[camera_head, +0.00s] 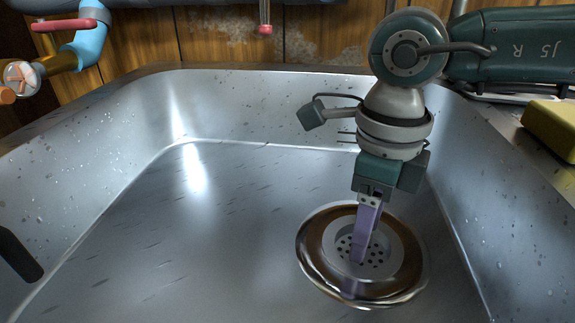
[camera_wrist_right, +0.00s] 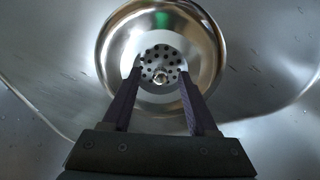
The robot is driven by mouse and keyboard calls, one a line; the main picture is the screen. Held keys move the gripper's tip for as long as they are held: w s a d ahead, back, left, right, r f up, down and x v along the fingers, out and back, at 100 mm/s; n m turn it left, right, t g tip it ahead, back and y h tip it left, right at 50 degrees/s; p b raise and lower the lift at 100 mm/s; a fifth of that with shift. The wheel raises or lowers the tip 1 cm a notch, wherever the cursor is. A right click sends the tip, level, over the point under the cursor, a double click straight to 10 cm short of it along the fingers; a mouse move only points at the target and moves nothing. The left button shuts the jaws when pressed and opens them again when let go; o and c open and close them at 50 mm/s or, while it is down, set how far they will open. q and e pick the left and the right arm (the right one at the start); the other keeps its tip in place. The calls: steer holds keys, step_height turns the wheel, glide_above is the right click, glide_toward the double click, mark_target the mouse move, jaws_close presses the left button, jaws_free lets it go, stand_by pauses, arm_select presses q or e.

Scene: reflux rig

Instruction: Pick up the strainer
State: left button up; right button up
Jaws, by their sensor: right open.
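The strainer is a round metal piece with a perforated centre (camera_head: 378,262), seated in the drain at the sink's floor. In the right wrist view its holes and a small central knob (camera_wrist_right: 161,78) show between the fingers. My right gripper (camera_head: 361,257) reaches down over it from above. In the right wrist view the gripper (camera_wrist_right: 161,70) is open, with one dark purple finger on either side of the knob and a gap between them. I cannot tell whether the fingertips touch the strainer. My left gripper is not in view.
Steel sink walls (camera_head: 300,110) surround the drain, and the right wall is close to my right arm. The sink floor (camera_head: 200,230) to the left is clear. A yellow block like a sponge (camera_head: 550,128) lies on the right ledge. Blue piping (camera_head: 90,35) is at the back left.

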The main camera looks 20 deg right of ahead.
steer(key=shift+c, duration=0.3)
jaws_close()
steer(key=shift+r, duration=0.1)
